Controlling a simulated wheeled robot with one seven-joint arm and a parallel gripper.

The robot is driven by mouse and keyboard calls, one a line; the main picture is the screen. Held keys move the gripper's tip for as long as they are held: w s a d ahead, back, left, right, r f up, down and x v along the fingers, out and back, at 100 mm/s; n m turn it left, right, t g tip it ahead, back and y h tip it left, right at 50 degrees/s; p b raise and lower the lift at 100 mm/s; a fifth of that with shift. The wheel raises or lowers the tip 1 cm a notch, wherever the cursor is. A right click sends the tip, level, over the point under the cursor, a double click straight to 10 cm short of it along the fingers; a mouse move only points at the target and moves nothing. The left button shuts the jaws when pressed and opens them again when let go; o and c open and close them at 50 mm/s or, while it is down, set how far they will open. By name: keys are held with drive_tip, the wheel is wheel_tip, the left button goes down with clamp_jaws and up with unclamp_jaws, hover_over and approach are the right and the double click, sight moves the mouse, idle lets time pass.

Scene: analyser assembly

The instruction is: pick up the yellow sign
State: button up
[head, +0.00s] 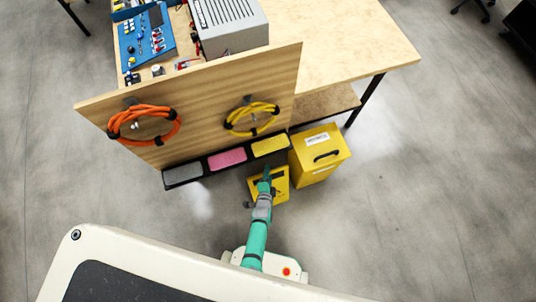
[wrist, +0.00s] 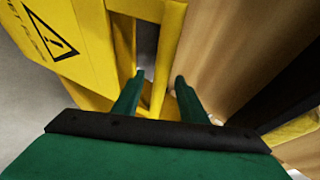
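The yellow sign (head: 281,194) stands on the floor in front of the wooden panel, partly covered by my arm in the head view. In the wrist view the sign (wrist: 88,75) fills the upper left, with a black warning triangle on its face. My gripper (head: 267,170) is at the top of the sign in the head view. In the wrist view my gripper (wrist: 159,77) has its two green fingers apart, with a narrow yellow part of the sign showing between and beyond them. I cannot tell whether either finger touches it.
A yellow box (head: 318,165) with a black handle stands just right of the sign. A wooden panel (head: 205,85) with orange (head: 118,122) and yellow (head: 234,120) cable coils rises behind. A bin rail (head: 207,176) runs along its foot. Open floor lies to the left.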

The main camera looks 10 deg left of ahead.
drive_tip(key=shift+w+d+f, duration=0.1)
drive_tip(key=shift+w+f, duration=0.2)
drive_tip(key=shift+w, duration=0.2)
drive_tip(key=shift+s, duration=0.1)
drive_tip(key=shift+c, duration=0.6)
clamp_jaws()
idle(0.6)
